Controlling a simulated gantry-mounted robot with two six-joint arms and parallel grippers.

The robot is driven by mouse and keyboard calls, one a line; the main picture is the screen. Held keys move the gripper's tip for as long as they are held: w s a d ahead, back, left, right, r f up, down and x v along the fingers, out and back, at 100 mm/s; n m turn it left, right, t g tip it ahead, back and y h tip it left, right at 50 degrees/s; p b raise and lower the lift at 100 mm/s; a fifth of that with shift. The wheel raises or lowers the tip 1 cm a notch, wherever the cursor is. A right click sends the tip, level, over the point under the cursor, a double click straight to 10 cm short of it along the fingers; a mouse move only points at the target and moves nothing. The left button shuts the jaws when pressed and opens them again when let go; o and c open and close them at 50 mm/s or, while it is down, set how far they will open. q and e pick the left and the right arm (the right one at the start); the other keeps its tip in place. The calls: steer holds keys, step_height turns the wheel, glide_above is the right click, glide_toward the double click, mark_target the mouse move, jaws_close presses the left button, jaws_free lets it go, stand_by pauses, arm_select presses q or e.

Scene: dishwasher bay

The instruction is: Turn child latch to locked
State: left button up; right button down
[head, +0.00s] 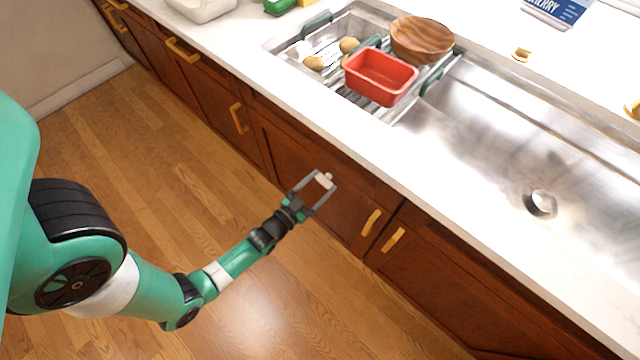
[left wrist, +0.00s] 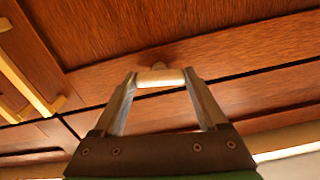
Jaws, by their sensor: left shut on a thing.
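The child latch (head: 325,180) is a small pale bar with a round base at the upper part of the brown cabinet front, below the counter edge. My left gripper (head: 323,182) has its two fingers on either end of the bar, shut on it. In the left wrist view the latch (left wrist: 160,77) sits crosswise between the fingertips of the left gripper (left wrist: 160,80), against the wood. Its round mount shows just behind the bar. My right gripper is in neither view.
Gold handles (head: 371,222) are on the cabinet doors beside the latch. The counter (head: 330,130) overhangs above, with a steel sink (head: 500,130), a red container (head: 380,76) and a wooden bowl (head: 421,38). The wooden floor (head: 150,170) is clear.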

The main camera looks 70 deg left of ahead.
arm_select(q)
steer(key=shift+m+b, duration=2.2)
steer(key=shift+m, duration=5.7)
steer(key=o, duration=1.3)
steer(key=shift+s, duration=0.1)
